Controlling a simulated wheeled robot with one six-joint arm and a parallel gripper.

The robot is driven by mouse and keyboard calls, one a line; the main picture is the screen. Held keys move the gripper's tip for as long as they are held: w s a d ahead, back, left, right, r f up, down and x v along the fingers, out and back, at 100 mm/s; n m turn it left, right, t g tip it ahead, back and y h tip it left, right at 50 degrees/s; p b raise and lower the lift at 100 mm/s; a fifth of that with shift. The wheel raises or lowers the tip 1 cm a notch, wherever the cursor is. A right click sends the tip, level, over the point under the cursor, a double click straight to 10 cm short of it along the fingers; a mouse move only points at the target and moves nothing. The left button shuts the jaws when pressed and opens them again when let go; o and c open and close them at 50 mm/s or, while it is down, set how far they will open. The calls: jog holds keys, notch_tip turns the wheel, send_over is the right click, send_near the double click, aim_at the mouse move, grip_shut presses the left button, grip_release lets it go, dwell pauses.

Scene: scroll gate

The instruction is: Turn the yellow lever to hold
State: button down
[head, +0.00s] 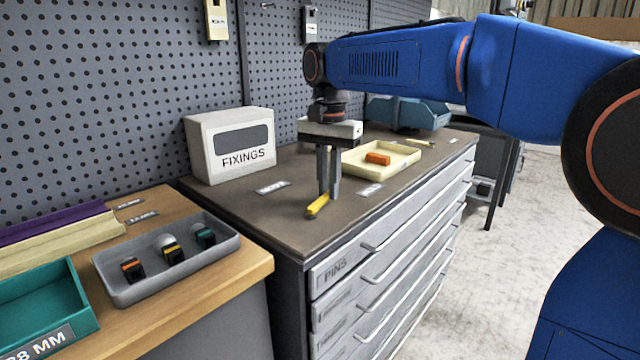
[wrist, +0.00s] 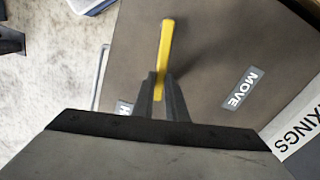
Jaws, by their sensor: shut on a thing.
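The yellow lever (head: 318,206) lies low over the brown top of the drawer cabinet (head: 240,215), near its front left. My gripper (head: 328,190) points straight down with its fingers shut on the lever. In the wrist view the lever (wrist: 165,50) runs up from between the fingertips (wrist: 160,90); its inner end and pivot are hidden by the fingers. On the other side a second label (wrist: 123,108) is mostly hidden by my gripper, with only one letter showing.
A white FIXINGS box (head: 230,145) stands at the cabinet's back left. A cream tray (head: 382,157) with an orange block (head: 378,159) lies behind my gripper. A grey tray (head: 165,258) with several small items sits on the wooden bench at left.

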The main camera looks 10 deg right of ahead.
jog(key=shift+s+d+m, duration=0.35)
jog(key=shift+m, duration=0.35)
jog(key=shift+s+d+m, duration=0.3)
jog(key=shift+d+m, duration=0.05)
jog(key=shift+m, duration=0.35)
jog(key=c, duration=1.8)
grip_release()
jog(key=shift+o, duration=0.2)
notch_tip(320, 180, up, 17)
jog(key=shift+r, duration=0.2)
